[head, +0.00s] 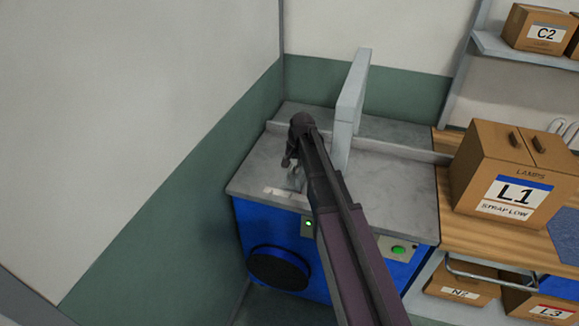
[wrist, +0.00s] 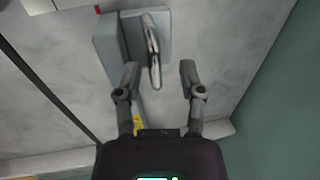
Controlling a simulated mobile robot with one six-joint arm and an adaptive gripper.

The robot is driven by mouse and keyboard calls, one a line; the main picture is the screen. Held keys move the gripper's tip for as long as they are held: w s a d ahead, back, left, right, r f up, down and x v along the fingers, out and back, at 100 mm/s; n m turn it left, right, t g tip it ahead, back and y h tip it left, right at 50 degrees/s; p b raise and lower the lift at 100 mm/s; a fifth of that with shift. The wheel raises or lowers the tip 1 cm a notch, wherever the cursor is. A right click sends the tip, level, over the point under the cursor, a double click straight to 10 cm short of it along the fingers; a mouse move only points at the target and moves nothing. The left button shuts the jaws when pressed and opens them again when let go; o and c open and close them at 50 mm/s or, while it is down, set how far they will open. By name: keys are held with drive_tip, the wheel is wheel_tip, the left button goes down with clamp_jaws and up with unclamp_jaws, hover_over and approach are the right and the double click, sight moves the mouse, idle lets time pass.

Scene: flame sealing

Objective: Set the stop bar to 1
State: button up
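My gripper (wrist: 159,74) is open in the wrist view, its two fingers apart. A shiny metal handle (wrist: 152,45) on a grey block (wrist: 127,35) reaches between the fingertips, with a gap on both sides. The block seems to be part of the stop bar; I cannot tell its setting. In the head view my gripper (head: 290,160) is low over the left part of the machine's grey top (head: 390,190). A grey piece (head: 295,179) shows just under it, partly hidden by my arm. A pale strip (head: 284,196) lies near the front edge; its marks are unreadable.
An upright grey panel (head: 351,100) stands on the machine, close behind my arm. A green wall (head: 190,190) borders the left side. A box marked L1 (head: 500,180) stands on the wooden bench at right. A green button (head: 398,249) is on the machine's front.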

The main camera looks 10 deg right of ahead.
drive_tip(key=shift+s+a, duration=0.1)
clamp_jaws()
drive_tip(key=n, duration=0.1)
drive_tip(key=s+a+n+h, duration=0.1)
drive_tip(key=n, duration=0.1)
drive_tip(key=s+a+r+n+p, duration=0.1)
drive_tip(key=n, duration=0.1)
drive_tip(key=shift+s+g, duration=0.15)
drive_tip(key=shift+g, duration=0.25)
drive_tip(key=w+a+r+n+h+p, duration=0.1)
drive_tip(key=a+r+n+h, duration=0.1)
drive_tip(key=a+n, duration=0.2)
drive_tip(key=w+a+r+n+g+h+p, duration=0.1)
drive_tip(key=a+n, duration=0.4)
drive_tip(key=n, duration=0.6)
drive_tip(key=shift+w+r+h+p, duration=0.45)
drive_tip(key=shift+r+h+p, duration=0.25)
drive_tip(key=shift+h, duration=0.4)
